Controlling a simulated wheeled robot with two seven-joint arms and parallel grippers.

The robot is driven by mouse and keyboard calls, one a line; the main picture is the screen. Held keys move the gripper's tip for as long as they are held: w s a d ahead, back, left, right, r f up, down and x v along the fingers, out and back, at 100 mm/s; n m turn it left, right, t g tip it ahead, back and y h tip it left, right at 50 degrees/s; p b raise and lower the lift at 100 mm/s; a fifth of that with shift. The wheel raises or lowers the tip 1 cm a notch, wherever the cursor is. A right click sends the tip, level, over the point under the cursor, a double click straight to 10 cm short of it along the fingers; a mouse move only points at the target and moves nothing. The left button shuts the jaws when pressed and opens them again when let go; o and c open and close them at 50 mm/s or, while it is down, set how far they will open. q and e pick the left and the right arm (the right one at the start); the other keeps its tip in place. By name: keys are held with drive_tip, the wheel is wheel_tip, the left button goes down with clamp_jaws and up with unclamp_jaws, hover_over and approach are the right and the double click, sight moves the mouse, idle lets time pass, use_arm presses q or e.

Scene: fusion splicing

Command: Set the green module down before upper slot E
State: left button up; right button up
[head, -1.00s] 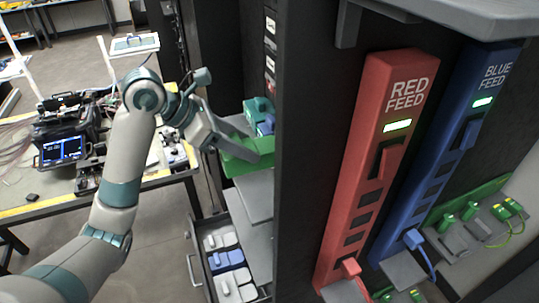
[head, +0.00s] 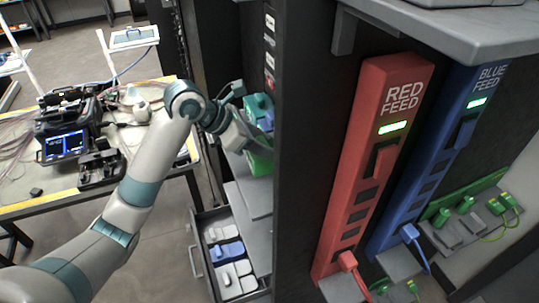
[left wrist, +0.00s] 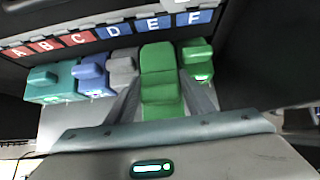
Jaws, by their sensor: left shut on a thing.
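The green module (left wrist: 162,82) is between the two fingers of my left gripper (left wrist: 163,105), which is shut on it. In the left wrist view it lies under the blue label E (left wrist: 153,26), between a grey module (left wrist: 122,68) and another green module (left wrist: 197,58). I cannot tell whether it touches the shelf. In the head view the held module (head: 259,163) shows partly beside the rack's dark side panel, and my left gripper (head: 257,140) is mostly hidden there. My right gripper is in neither view.
A blue module (left wrist: 92,78) and a teal module (left wrist: 52,82) stand left of the grey one. A dark wall closes the right side. Below, an open drawer (head: 194,262) holds white and blue pieces. Red (head: 372,165) and blue (head: 440,150) feed strips stand right.

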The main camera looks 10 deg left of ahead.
use_arm(q)
wheel_tip(320, 180, down, 3)
drive_tip(key=shift+a+r+p, duration=0.1)
drive_tip(key=shift+r+p, duration=0.05)
drive_tip(key=shift+p, duration=0.6)
drive_tip(key=shift+s+f, duration=0.1)
drive_tip(key=shift+f, duration=0.35)
drive_tip(key=shift+f, duration=0.15)
drive_tip(key=shift+s+f, duration=0.1)
drive_tip(key=shift+f, duration=0.05)
drive_tip(key=o, duration=1.2)
drive_tip(key=shift+f, duration=0.1)
